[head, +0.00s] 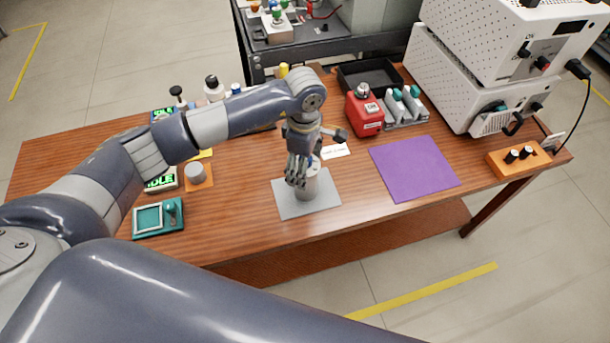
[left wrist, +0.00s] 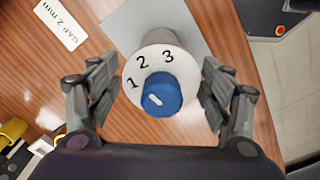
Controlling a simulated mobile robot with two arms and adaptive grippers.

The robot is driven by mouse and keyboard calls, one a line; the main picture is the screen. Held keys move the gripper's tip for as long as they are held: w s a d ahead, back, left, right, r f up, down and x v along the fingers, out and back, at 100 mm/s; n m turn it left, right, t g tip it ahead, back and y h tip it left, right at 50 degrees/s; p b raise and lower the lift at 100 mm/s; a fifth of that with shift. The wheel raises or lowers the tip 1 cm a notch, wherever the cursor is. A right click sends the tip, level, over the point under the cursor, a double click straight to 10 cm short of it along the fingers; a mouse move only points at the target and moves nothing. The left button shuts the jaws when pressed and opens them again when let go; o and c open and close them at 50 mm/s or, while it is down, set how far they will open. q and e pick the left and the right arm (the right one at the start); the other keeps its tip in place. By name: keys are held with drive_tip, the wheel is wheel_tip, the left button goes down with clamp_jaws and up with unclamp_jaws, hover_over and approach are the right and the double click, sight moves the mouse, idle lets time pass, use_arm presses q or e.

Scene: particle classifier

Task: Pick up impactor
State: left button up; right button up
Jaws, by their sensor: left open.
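The impactor (head: 313,186) is a grey cylinder standing upright on a light grey mat (head: 325,206) near the table's front middle. In the left wrist view its white top (left wrist: 150,62) shows the numbers 1, 2 and 3 and a blue knob (left wrist: 162,97). My left gripper (head: 298,179) reaches down over it from above and partly hides it in the head view. In the left wrist view the open fingers (left wrist: 158,72) stand on either side of the impactor's top, with a visible gap on each side. My right gripper is not in view.
A white "GAP 2 mm" card (left wrist: 60,24) lies beside the mat. A purple mat (head: 414,168) and a red container (head: 364,113) are to the right. A teal device (head: 158,219) and a small grey cylinder (head: 195,173) are to the left. White instruments (head: 455,85) stand at the right.

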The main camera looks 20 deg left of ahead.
use_arm(q)
drive_tip(key=f, duration=0.1)
drive_tip(key=f+p, duration=0.1)
drive_tip(key=f, duration=0.1)
drive_tip(key=shift+s+d+f, duration=0.1)
drive_tip(key=shift+d+f, duration=0.1)
drive_tip(key=shift+f, duration=0.35)
drive_tip(key=shift+a+f, duration=0.1)
drive_tip(key=shift+f, duration=0.05)
drive_tip(key=shift+c, duration=0.9)
drive_tip(key=c, duration=1.4)
drive_tip(key=shift+c, duration=0.3)
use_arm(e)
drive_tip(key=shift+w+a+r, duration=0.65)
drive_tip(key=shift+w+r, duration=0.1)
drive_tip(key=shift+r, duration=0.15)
use_arm(q)
drive_tip(key=shift+r, duration=0.2)
